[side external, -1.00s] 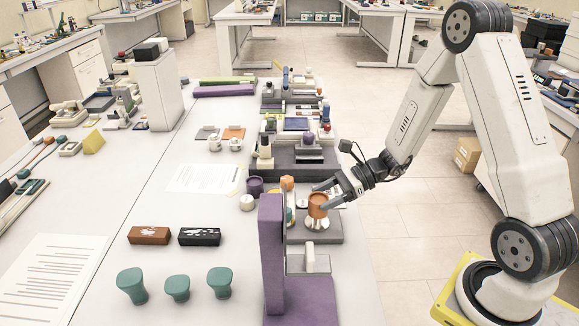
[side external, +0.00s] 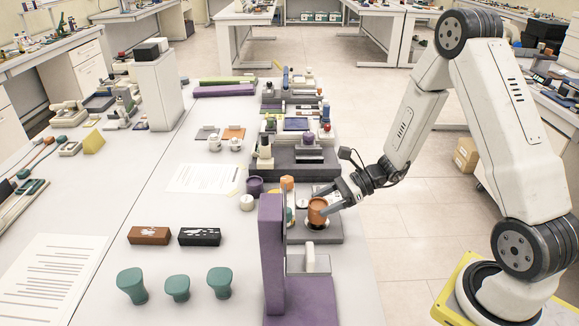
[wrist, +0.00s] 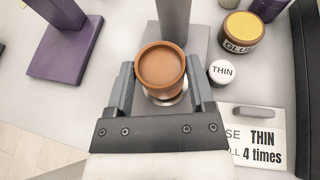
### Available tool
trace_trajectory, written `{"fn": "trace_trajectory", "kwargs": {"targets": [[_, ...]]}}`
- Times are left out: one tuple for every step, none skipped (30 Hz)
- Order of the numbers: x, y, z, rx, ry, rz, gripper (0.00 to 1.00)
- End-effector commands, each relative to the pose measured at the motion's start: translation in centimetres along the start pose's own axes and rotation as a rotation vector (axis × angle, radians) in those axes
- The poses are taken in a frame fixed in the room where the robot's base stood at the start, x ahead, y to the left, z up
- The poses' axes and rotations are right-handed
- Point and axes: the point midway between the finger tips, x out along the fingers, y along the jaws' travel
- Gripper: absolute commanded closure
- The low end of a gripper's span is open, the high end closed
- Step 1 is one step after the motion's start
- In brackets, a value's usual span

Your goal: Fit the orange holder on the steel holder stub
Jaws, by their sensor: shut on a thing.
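The orange holder (side external: 317,211), a cup-like round piece with an open top, is between the fingers of my gripper (side external: 322,200). In the wrist view the holder (wrist: 161,66) sits upright between both fingers (wrist: 160,82), which are shut on it. The steel holder stub (side external: 318,225) is directly under the holder, with only a bit of its shiny base showing. A silver rim of it (wrist: 168,98) also shows below the holder in the wrist view. The holder hides the stub's top, so I cannot tell how far it is seated.
A purple upright stand (side external: 272,250) is close at the front left of the holder. A glue jar (wrist: 241,30), a white THIN-labelled lid (wrist: 222,72) and a small sign (wrist: 258,138) are nearby. Three green knobs (side external: 177,288) lie farther left.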

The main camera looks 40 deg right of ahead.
Motion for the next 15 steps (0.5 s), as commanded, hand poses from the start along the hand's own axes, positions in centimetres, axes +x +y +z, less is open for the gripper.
{"fn": "trace_trajectory", "kwargs": {"targets": [[0.04,-0.01,-0.09,0.000,0.000,0.000,0.97],[0.06,-0.01,-0.13,0.000,0.000,0.000,0.97],[0.09,-0.01,-0.20,0.000,0.000,0.000,0.97],[0.11,-0.01,-0.24,0.001,0.000,0.000,0.97],[0.12,-0.02,-0.29,0.001,0.000,0.000,0.97],[0.15,-0.02,-0.35,0.000,0.000,0.000,0.97],[0.17,-0.02,-0.39,0.000,0.000,0.000,0.97],[0.19,-0.02,-0.44,0.001,0.000,0.000,0.97],[0.21,-0.02,-0.50,0.000,0.000,0.000,0.97],[0.23,-0.02,-0.55,0.000,0.000,0.000,0.97],[0.25,-0.01,-0.60,0.001,0.000,0.000,0.97],[0.28,-0.01,-0.67,0.001,0.000,0.000,0.97],[0.30,-0.01,-0.72,0.001,0.000,0.000,0.97],[0.32,0.00,-0.77,0.001,0.000,0.000,0.97],[0.35,0.00,-0.85,0.001,0.000,0.000,0.97]]}}
